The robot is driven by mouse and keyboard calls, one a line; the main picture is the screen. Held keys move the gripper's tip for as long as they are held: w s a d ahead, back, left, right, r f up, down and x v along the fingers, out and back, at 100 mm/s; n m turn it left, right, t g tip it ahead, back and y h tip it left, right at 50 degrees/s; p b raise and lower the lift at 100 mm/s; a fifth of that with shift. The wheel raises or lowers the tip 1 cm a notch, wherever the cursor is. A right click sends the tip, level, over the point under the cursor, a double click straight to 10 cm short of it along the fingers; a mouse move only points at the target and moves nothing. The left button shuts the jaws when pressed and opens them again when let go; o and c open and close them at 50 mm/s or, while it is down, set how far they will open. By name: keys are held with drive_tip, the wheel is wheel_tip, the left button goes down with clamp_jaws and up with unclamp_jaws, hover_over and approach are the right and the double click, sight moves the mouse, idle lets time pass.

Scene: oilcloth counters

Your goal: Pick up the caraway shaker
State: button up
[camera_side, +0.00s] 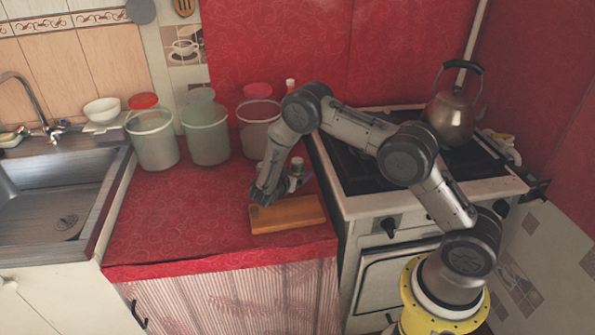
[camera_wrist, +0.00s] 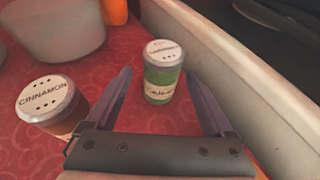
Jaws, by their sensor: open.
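A green shaker (camera_wrist: 162,75) with a white perforated lid stands upright in the wrist view. Its label is partly readable and begins with "CA". My gripper (camera_wrist: 160,86) is open, its two fingers pointing toward this shaker, one to each side. The shaker looks apart from both fingers. In the side view my gripper (camera_side: 262,194) is low over the red counter, and a white-lidded shaker (camera_side: 297,167), seemingly the same one, stands just to its right, partly hidden by the arm.
A cinnamon shaker (camera_wrist: 50,102) stands close by the left finger. A wooden board (camera_side: 287,215) lies at the front of the counter. Several tubs, such as this one (camera_side: 205,135), line the back. The stove (camera_side: 400,190) borders the counter on the right.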

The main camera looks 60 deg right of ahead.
sight(301, 167)
drive_tip(key=x, duration=0.5)
drive_tip(key=shift+r, duration=0.2)
clamp_jaws()
drive_tip(key=shift+r, duration=0.1)
